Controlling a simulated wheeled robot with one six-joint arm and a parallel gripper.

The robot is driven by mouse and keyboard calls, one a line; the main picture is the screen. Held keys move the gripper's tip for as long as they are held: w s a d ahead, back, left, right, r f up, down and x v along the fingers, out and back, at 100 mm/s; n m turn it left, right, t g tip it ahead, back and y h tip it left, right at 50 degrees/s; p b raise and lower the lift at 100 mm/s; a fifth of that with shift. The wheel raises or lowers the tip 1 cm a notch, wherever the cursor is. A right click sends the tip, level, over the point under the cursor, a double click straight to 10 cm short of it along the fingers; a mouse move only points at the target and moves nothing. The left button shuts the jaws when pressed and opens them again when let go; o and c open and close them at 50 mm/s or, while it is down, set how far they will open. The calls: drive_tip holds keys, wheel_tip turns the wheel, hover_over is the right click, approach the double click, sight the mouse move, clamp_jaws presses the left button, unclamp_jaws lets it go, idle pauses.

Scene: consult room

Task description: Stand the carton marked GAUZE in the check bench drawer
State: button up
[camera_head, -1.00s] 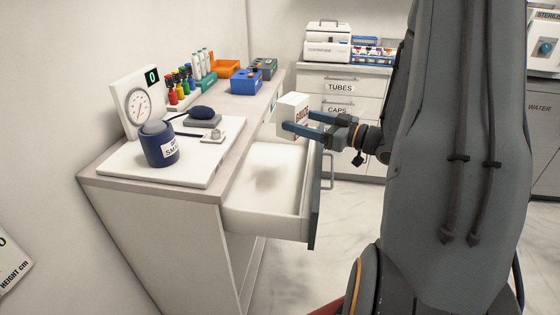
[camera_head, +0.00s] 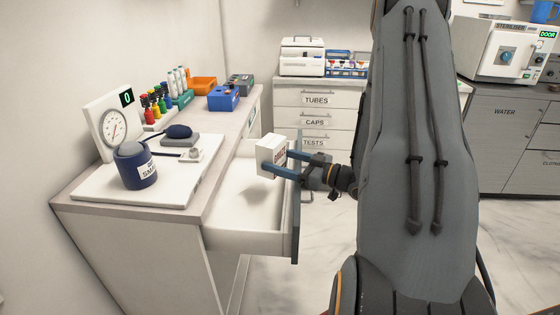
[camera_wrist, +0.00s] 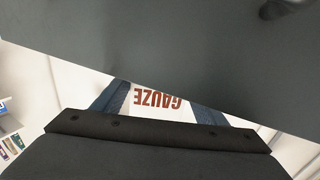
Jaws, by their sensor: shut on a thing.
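The white GAUZE carton (camera_head: 270,155) is held in my gripper (camera_head: 277,165), whose blue fingers are shut on its sides. The carton looks upright, over or inside the open drawer (camera_head: 245,240) of the check bench (camera_head: 130,245). Whether its base touches the drawer floor I cannot tell. The visible drawer floor is bare. In the wrist view the carton (camera_wrist: 160,103) shows its red GAUZE lettering between my fingers (camera_wrist: 165,108). A dark grey panel, likely the drawer front (camera_wrist: 170,50), covers much of that view.
A labelled drawer cabinet (camera_head: 318,115) stands behind. The drawer's front stands close to my gripper.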

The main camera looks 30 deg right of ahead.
drive_tip(key=shift+f, duration=0.1)
drive_tip(key=shift+s+a+f, duration=0.1)
drive_tip(key=shift+s+f, duration=0.05)
drive_tip(key=shift+f, duration=0.45)
drive_tip(key=o, duration=1.2)
drive_tip(key=shift+f, duration=0.1)
drive_tip(key=shift+c, duration=0.2)
drive_tip(key=shift+r, duration=0.35)
drive_tip(key=shift+s+r, duration=0.15)
drive_tip(key=shift+r, duration=0.05)
drive_tip(key=b+v, duration=0.1)
drive_tip(key=v, duration=1)
drive_tip(key=shift+d+r, duration=0.25)
drive_tip(key=shift+d, duration=0.1)
